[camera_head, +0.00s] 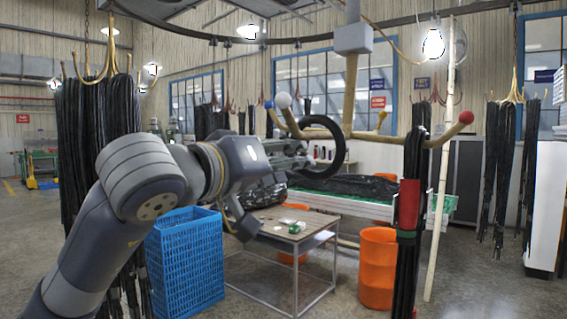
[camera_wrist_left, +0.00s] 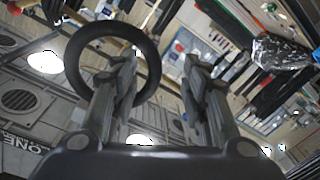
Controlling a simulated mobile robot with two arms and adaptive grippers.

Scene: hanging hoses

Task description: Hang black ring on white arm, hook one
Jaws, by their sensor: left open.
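The black ring (camera_head: 341,150) is upright at the hanging rack, by the wooden white-tipped arm (camera_head: 292,124). The white ball tip (camera_head: 283,100) is left of the ring. The ring seems to be around the arm, but I cannot tell which hook it is at. My left gripper (camera_head: 302,161) is open at the ring's left side. In the left wrist view the ring (camera_wrist_left: 73,68) overlaps the left finger of my left gripper (camera_wrist_left: 160,65), and the fingers are apart. Whether a finger still touches the ring is unclear. My right gripper is not in view.
The rack has a blue tip (camera_head: 268,105), a yellow tip (camera_head: 382,115) and a red tip (camera_head: 465,118). A blue crate (camera_head: 185,262), a small table (camera_head: 285,235) and an orange bin (camera_head: 377,268) stand below.

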